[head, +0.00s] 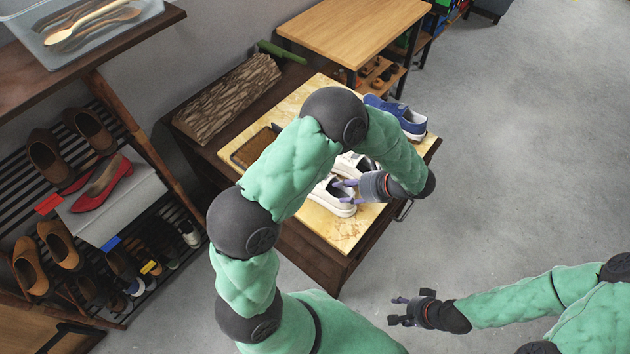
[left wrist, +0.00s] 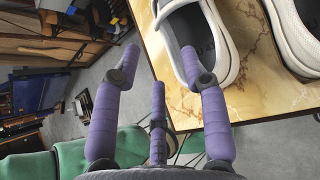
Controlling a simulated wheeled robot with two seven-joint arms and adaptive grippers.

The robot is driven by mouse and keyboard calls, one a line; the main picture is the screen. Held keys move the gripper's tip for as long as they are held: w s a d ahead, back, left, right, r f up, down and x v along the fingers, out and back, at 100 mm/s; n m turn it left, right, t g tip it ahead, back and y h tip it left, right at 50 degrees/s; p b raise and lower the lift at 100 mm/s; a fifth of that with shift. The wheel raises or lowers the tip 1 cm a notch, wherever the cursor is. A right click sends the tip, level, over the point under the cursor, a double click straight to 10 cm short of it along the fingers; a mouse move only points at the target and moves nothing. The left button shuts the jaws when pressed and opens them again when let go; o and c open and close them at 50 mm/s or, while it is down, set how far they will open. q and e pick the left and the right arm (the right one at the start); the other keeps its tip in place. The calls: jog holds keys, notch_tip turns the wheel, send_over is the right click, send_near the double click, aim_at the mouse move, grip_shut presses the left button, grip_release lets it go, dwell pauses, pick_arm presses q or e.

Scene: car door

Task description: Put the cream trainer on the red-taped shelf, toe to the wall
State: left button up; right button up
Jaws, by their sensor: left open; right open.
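A cream trainer (head: 333,197) lies on the marble-topped cabinet (head: 345,238), partly hidden by my left arm. A second pale shoe (head: 352,163) lies just behind it. My left gripper (head: 345,186) is open at the cream trainer. In the left wrist view, one finger of my left gripper (left wrist: 160,58) overlaps the opening of the cream trainer (left wrist: 220,78) and another is outside it; contact is unclear. My right gripper (head: 396,310) is open and empty over the floor. Red tape (head: 48,204) marks the upper rack shelf, which holds brown shoes (head: 47,157) and red heels (head: 104,185).
A grey box (head: 118,208) sits under the red heels. Blue tape (head: 111,243) and yellow tape (head: 150,267) mark other spots on the rack. A blue shoe (head: 402,115), a brown tray (head: 255,147) and a log (head: 228,98) are near the pale shoes.

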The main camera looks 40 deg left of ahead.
aim_at(326, 191)
pick_arm(q)
jog(key=b+x, duration=0.1)
jog(key=x, duration=0.3)
jog(key=shift+f, duration=0.1)
jog(key=b+x, duration=0.2)
jog(key=x, duration=0.3)
jog(key=shift+w, duration=0.15)
grip_shut()
